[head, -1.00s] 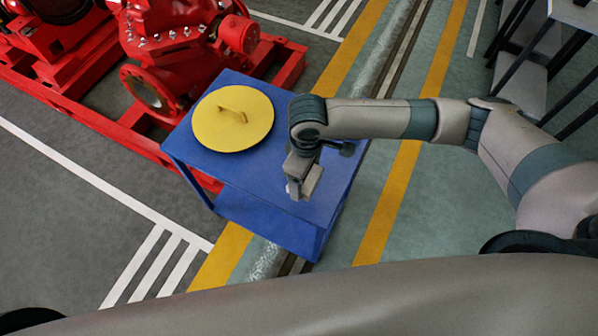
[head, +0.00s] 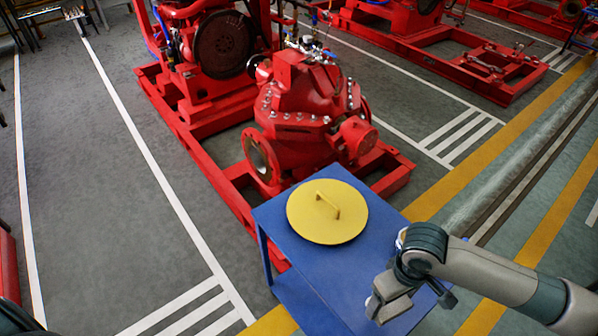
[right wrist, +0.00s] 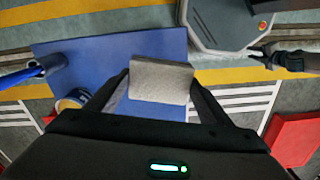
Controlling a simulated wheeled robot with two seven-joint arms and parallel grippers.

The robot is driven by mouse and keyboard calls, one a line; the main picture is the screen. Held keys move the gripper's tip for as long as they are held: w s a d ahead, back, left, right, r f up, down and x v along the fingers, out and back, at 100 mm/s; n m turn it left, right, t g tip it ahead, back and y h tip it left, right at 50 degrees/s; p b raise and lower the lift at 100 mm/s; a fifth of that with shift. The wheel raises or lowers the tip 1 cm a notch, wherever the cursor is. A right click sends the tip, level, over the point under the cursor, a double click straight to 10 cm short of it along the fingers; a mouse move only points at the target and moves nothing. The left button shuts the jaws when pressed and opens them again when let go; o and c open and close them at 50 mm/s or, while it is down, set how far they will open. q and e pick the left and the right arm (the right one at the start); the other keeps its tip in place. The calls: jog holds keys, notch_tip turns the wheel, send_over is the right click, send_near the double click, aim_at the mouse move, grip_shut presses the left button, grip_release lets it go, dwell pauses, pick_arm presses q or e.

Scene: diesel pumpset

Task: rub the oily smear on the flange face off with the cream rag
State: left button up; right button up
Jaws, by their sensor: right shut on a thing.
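The red pump (head: 300,105) stands behind the blue table in the head view. Its round open flange (head: 262,158) faces left and towards me; a smear cannot be made out at this size. My right gripper (head: 385,305) is over the right front part of the table, well short of the flange. In the right wrist view it is shut on a folded greyish-cream rag (right wrist: 160,80), which hides the fingertips. Part of what looks like my left gripper (right wrist: 280,60) shows at the right edge there; its jaws are not clear.
The blue table (head: 290,285) carries a yellow round lid with a handle (head: 325,225). A small tin (right wrist: 72,98) shows by the table at left in the right wrist view. The red base frame (head: 225,185) surrounds the pump's foot. The grey floor (head: 90,200) left of it is clear.

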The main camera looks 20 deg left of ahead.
pick_arm(q)
notch_tip(320, 180, down, 3)
jog(key=shift+r+b, duration=0.1)
jog(key=shift+b, duration=1.1)
pick_arm(e)
jog(key=s+d+r+m, duration=0.1)
jog(key=d+r+m, duration=0.1)
jog(key=d+m, duration=0.6)
jog(key=shift+s+d, duration=0.35)
jog(key=shift+d, duration=0.5)
jog(key=shift+a, duration=0.1)
